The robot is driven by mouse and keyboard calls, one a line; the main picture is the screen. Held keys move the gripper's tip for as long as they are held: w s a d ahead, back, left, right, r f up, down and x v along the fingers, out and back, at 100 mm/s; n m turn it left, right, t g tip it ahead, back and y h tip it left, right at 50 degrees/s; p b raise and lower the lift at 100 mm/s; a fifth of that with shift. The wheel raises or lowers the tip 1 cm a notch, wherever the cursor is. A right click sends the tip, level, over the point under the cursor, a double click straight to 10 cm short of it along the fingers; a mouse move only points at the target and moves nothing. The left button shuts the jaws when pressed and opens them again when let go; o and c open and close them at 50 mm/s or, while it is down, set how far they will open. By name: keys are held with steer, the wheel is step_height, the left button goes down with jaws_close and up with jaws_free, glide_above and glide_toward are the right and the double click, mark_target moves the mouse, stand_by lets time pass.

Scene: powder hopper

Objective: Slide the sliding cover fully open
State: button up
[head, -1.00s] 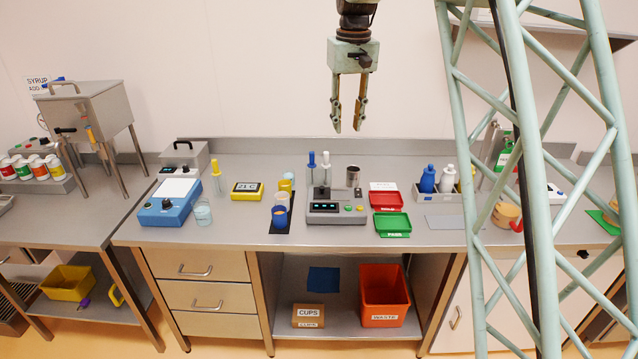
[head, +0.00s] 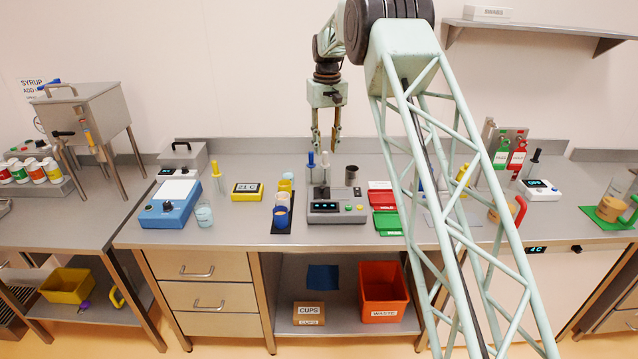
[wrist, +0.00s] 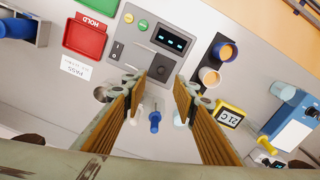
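I cannot pick out the sliding cover for certain. A steel hopper (head: 92,112) on legs stands on the left counter. Its flat top (head: 78,92) has a handle (head: 62,88) and looks closed, but how it opens does not show. My gripper (head: 325,148) points down above the middle of the bench, far to the right of the hopper. Its two fingers are apart with nothing between them. In the wrist view my gripper (wrist: 160,88) is also open and empty, over the bench beside a grey device; the hopper is not visible there.
Colored jars (head: 37,171) stand left.

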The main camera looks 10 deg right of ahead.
mark_target(322, 187)
steer(key=shift+w+a+f, duration=0.15)
steer(key=shift+w+f, duration=0.2)
steer(key=shift+f, duration=0.3)
steer(key=shift+w+a+f, duration=0.2)
steer(key=shift+w+f, duration=0.2)
steer(key=shift+f, duration=0.2)
steer(key=shift+w+a+f, duration=0.15)
steer(key=shift+w+f, duration=0.2)
steer(key=shift+f, duration=0.3)
steer(key=shift+f, duration=0.1)
steer(key=shift+f, duration=6.75)
steer(key=shift+c, duration=0.9)
steer(key=shift+d, duration=0.1)
jaws_close()
